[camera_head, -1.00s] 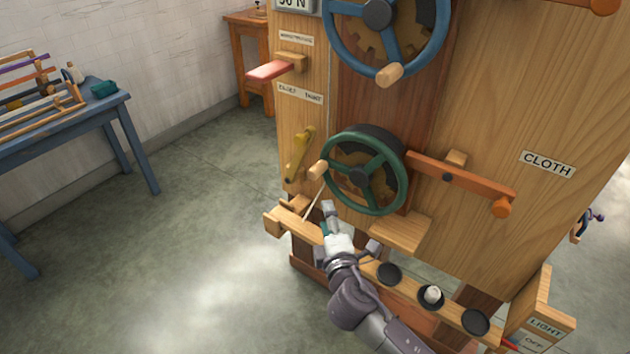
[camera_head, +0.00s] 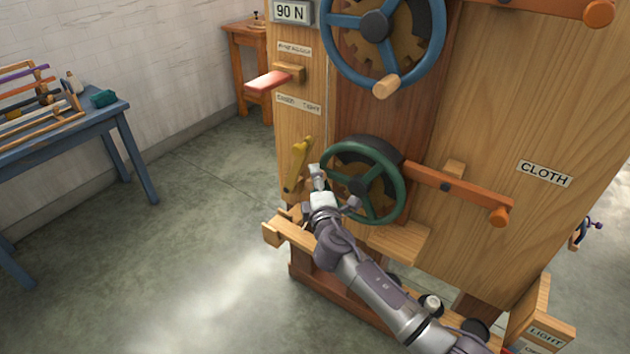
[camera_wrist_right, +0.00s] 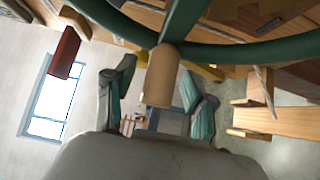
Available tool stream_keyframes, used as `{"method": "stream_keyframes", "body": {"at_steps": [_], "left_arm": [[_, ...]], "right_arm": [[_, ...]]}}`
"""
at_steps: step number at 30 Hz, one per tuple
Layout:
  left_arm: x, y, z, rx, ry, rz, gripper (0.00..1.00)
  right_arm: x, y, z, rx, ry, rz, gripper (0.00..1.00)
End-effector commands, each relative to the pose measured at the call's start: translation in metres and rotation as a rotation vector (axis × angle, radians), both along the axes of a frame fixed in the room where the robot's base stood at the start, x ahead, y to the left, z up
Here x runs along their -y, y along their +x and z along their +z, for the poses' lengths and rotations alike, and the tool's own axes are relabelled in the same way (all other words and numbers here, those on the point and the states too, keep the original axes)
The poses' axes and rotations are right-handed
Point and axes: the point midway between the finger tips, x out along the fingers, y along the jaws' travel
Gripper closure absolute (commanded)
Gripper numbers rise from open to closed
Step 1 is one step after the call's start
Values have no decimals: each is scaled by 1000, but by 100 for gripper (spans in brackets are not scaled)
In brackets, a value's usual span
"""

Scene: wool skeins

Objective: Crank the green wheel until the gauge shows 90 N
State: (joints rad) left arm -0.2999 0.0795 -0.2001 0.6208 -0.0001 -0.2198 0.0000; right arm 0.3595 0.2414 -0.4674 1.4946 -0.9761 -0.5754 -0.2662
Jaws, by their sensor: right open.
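The green wheel (camera_head: 400,195) is on the front of the wooden machine, below a larger blue wheel. The gauge (camera_head: 290,12) at the top left of the machine reads 90 N. My right gripper (camera_head: 320,178) is at the left edge of the green wheel. In the right wrist view the wheel's wooden crank handle (camera_wrist_right: 161,78) stands between my two spread fingers, which show gaps on both sides. The gripper is open around the handle, not closed on it. In the head view the handle is hidden by the gripper. My left gripper is not in view.
The blue wheel (camera_head: 436,50) with its handle is above. An orange bar (camera_head: 460,190) is to the right. A blue table (camera_head: 120,108) stands at far left; floor between is clear.

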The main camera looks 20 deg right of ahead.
Motion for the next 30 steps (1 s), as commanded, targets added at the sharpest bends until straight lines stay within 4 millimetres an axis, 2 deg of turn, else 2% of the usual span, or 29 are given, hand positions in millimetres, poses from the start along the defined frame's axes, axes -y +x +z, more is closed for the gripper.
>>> {"method": "stream_keyframes", "body": {"at_steps": [10, 18, 20, 27, 30], "left_arm": [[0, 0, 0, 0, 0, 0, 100], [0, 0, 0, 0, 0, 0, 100], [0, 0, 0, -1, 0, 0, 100], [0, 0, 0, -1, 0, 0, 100], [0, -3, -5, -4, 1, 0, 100]], "right_arm": [[0, 4, 0, -1, 0, 0, 47], [0, 3, 0, -1, 0, 0, 92], [0, 3, 0, -1, 0, 0, 100], [0, 3, -1, -1, 0, 0, 100], [-1, -3, -2, 9, 10, 2, 100]]}}
